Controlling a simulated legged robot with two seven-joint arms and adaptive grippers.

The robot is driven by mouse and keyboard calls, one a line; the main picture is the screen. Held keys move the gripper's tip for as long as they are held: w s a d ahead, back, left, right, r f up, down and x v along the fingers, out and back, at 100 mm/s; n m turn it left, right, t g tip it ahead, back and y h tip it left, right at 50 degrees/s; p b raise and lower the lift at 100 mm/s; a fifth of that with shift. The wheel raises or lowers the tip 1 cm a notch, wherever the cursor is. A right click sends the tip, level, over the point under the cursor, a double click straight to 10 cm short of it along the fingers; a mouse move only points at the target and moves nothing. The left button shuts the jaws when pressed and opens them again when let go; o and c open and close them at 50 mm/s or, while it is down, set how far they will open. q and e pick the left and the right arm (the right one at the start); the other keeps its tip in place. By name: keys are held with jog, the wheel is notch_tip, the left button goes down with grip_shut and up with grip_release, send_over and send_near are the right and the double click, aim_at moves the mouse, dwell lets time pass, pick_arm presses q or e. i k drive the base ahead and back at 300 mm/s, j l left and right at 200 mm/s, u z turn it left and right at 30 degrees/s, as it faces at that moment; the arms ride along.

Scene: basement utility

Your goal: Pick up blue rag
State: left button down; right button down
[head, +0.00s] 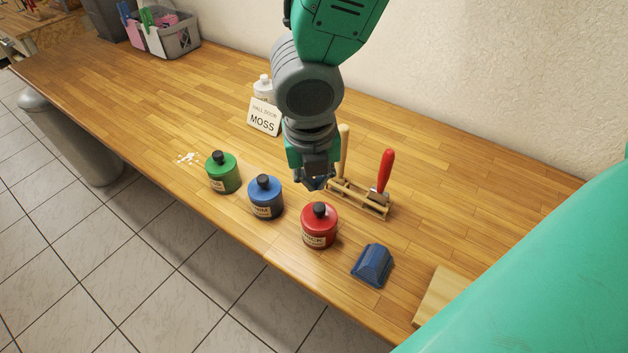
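The blue rag (372,264) lies folded in a ridged bundle on the wooden worktop, near its front edge, right of the red bottle. My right gripper (317,184) hangs from above with its fingers down, to the left of the rag and farther back, apart from it. It is over the area behind the red bottle. Its fingers are small and dark here, and I cannot tell whether they are open or shut. Nothing is seen hanging from it. My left gripper is not in view.
Near the front edge stand green (223,172), blue (266,197) and red (319,226) bottles. Behind is a wooden rack (357,198) with a red-handled tool (385,171). A MOSS card (264,117), a grey caddy (178,38) and a wooden block (440,296) are also there.

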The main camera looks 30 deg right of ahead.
aim_at(372, 267)
jog(key=k+j, duration=0.75)
jog(key=k, duration=0.1)
